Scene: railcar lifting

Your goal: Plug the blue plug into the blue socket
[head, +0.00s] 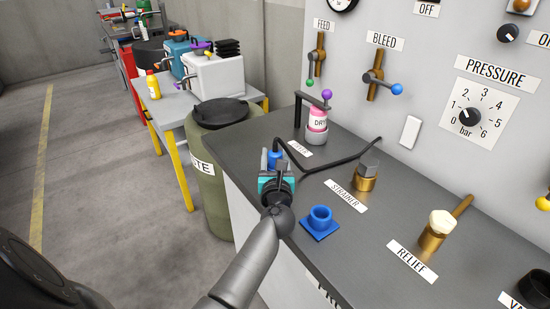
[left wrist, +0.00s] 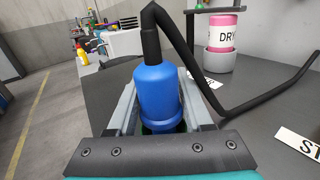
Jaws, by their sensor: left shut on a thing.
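The blue plug (left wrist: 158,88) is upright between the fingers of my left gripper (left wrist: 160,115), with a black cable rising from its top. In the head view my left gripper (head: 275,170) is shut on the blue plug (head: 274,156), over the left edge area of the dark counter. The blue socket (head: 320,218), a round open collar on a square blue base, sits on the counter to the right of and nearer than the gripper. The plug and socket are apart. The plug's lower end is hidden by the gripper. My right gripper is not in view.
The black cable (head: 345,160) lies across the counter (head: 270,128). A brass strainer fitting (head: 365,180), a relief valve (head: 434,235) and a pink dryer canister (head: 317,121) stand around. A green waste barrel (head: 215,180) is left of the counter. The panel wall carries valves and a pressure dial.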

